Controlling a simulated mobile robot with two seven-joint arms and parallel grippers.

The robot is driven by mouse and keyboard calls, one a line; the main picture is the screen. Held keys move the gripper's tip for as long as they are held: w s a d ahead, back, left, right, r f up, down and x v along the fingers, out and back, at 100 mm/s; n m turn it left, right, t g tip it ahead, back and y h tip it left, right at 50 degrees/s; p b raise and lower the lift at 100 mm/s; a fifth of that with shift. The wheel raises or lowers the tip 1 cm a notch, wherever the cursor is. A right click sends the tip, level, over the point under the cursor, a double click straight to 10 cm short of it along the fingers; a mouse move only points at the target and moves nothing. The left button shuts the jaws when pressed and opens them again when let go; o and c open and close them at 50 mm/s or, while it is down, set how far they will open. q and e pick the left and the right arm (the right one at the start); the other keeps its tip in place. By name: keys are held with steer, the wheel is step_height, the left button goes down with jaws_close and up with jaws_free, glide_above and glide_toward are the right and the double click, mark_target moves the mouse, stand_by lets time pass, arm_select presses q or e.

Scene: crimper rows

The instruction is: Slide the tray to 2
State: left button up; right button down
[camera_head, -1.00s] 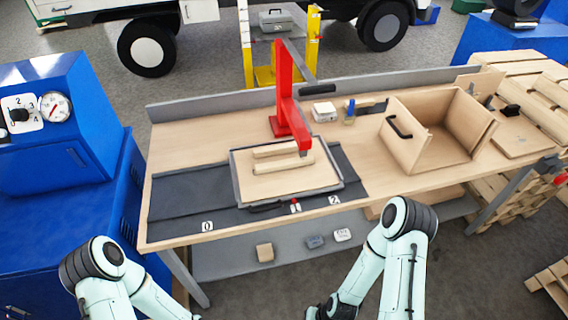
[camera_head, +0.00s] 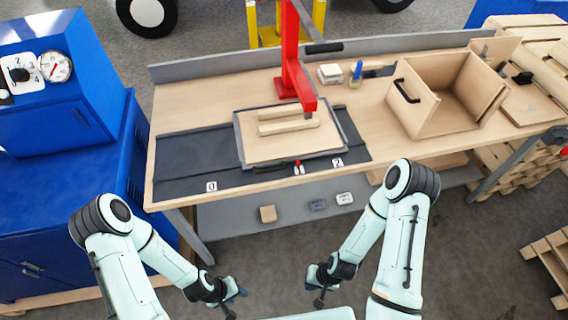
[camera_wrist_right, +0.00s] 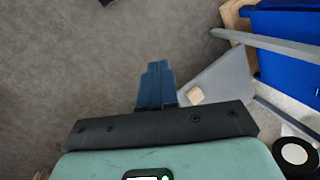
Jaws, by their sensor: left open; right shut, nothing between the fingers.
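The grey-rimmed tray (camera_head: 275,150) lies on the dark track (camera_head: 190,165) of the workbench, with two wooden bars (camera_head: 287,121) on it. Its dark handle (camera_head: 270,167) is at the front edge. On the bench's front strip are the label 0 (camera_head: 211,186), a partly covered label by a red pointer (camera_head: 298,167), and the label 2 (camera_head: 337,162) near the tray's front right corner. My left gripper (camera_head: 240,290) is open, low in front of the bench, apart from the tray. My right gripper (camera_head: 316,295) is empty there too; its blue fingers (camera_wrist_right: 156,75) are shut.
A red press arm (camera_head: 296,75) stands behind the tray and overhangs it. An open wooden box (camera_head: 432,105) stands to the right. A blue cabinet (camera_head: 60,190) is at the left. A lower shelf (camera_head: 240,217) holds small blocks. Floor is free in front.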

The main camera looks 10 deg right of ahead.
steer(key=c, duration=1.8)
jaws_free()
steer(key=o, duration=0.5)
steer(key=shift+a, duration=0.1)
steer(key=shift+o, duration=0.9)
steer(key=shift+w+a+f+m+t+y+b, duration=0.15)
steer(key=shift+w+a+m+t+y+b, duration=0.1)
steer(key=shift+w+a+m+t+b, duration=0.3)
steer(key=shift+w+a+f+m+t+y+b, duration=0.1)
steer(key=shift+w+a+m+t+y+b, duration=0.2)
steer(key=shift+w+b, duration=0.4)
steer(key=m+t+y+b, duration=0.3)
steer(key=m+t+b, duration=0.5)
steer(key=t+b, duration=0.45)
glide_toward(271, 169)
steer(key=shift+h, duration=0.25)
steer(key=b+x, duration=0.2)
steer(key=x, duration=0.7)
steer(key=shift+s+f, duration=0.1)
steer(key=shift+f, duration=0.05)
arm_select(q)
steer(key=s+f, duration=0.5)
steer(key=f, duration=0.4)
steer(key=s+f, duration=0.4)
steer(key=f, duration=0.6)
steer(key=shift+s+g, duration=0.4)
arm_select(e)
steer(key=shift+w+a+f, duration=0.2)
steer(key=shift+w+a, duration=0.1)
steer(key=shift+w, duration=0.35)
